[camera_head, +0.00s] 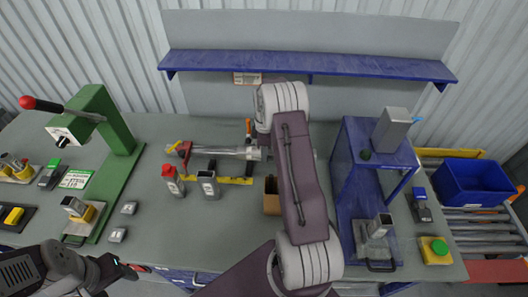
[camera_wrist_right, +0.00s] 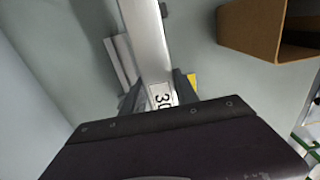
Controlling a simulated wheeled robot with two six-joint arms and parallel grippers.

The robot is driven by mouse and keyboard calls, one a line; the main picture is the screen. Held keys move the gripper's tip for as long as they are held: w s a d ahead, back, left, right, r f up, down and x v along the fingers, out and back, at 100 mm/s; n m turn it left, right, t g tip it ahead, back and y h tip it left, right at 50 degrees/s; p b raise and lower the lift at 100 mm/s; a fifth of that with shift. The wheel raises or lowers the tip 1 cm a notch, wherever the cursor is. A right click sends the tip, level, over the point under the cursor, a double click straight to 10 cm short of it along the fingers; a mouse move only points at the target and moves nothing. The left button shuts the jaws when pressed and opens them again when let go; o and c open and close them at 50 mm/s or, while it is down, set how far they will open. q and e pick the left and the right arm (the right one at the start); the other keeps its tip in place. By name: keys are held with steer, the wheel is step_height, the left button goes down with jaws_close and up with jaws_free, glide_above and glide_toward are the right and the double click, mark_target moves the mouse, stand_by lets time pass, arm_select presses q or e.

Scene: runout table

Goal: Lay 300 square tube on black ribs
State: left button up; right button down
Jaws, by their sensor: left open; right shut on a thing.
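In the right wrist view, my right gripper (camera_wrist_right: 160,94) is shut on a silver square tube (camera_wrist_right: 147,45). Its label reads "30", with the rest hidden by the gripper. In the head view my right arm hides the right jaws and part of the workspace. A silver bar (camera_head: 220,150) lies left to right beside the arm, but I cannot tell whether it is the same tube. A black upright piece (camera_head: 211,166), perhaps a rib, stands by a yellow strip (camera_head: 232,180). Contact between tube and ribs cannot be made out. My left gripper (camera_head: 128,270) is open and empty at the front left.
A green press (camera_head: 118,130) stands at left. A red-topped bottle (camera_head: 173,181) and grey container (camera_head: 208,184) stand centre-left. A brown box (camera_head: 271,196) is beside my right arm. A blue stand (camera_head: 352,170) and blue bin (camera_head: 472,184) are at right. The front-left centre is clear.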

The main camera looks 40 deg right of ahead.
steer(key=shift+r, duration=0.1)
steer(key=shift+f+b, duration=0.35)
steer(key=shift+f, duration=0.5)
steer(key=shift+f+b, duration=1.35)
steer(key=shift+f, duration=1)
steer(key=shift+f, duration=0.4)
steer(key=c, duration=0.8)
jaws_free()
steer(key=shift+c, duration=0.2)
step_height(320, 180, up, 9)
steer(key=shift+r+b, duration=0.1)
steer(key=shift+b, duration=0.85)
